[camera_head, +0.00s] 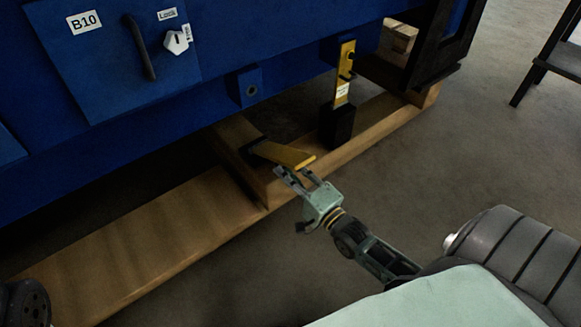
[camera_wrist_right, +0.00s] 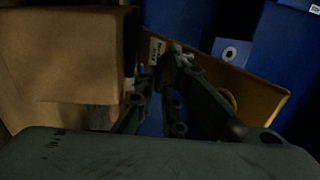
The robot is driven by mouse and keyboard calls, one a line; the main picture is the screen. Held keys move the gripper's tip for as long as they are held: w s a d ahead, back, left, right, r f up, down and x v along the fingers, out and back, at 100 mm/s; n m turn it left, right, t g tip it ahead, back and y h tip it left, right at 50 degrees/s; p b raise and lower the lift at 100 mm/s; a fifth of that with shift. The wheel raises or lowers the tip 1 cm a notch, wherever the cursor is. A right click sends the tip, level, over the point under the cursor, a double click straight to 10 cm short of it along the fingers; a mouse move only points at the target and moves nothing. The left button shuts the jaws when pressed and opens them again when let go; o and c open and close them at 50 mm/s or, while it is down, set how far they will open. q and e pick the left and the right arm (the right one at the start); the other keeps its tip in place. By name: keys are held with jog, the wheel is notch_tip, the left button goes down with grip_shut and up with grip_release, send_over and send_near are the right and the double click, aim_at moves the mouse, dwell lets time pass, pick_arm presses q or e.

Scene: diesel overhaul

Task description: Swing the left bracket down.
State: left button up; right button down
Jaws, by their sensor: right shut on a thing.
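The left bracket (camera_head: 284,154) is a yellow bar that sticks out low over the wooden beam, close to level, its black-ended far end at the left. It also shows in the wrist view as a yellow plate (camera_wrist_right: 252,92) behind the fingers. My right gripper (camera_head: 297,176) is shut on the bracket near its free end; the exact contact is hard to see. In the dark wrist view the fingers (camera_wrist_right: 168,85) are close together. A second yellow bracket (camera_head: 345,72) stands upright to the right. My left gripper is not in view.
A black block (camera_head: 337,125) stands below the upright bracket. Dark floor (camera_head: 480,150) is open at the right.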

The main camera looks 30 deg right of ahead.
jog(key=shift+w+r, duration=0.1)
jog(key=shift+r, duration=0.2)
jog(key=c, duration=2.1)
grip_release()
jog(key=shift+f, duration=0.1)
jog(key=s, duration=0.4)
jog(key=s+f, duration=0.1)
jog(key=s, duration=0.3)
jog(key=s+d, duration=0.1)
jog(key=s, duration=0.3)
jog(key=shift+f, duration=0.2)
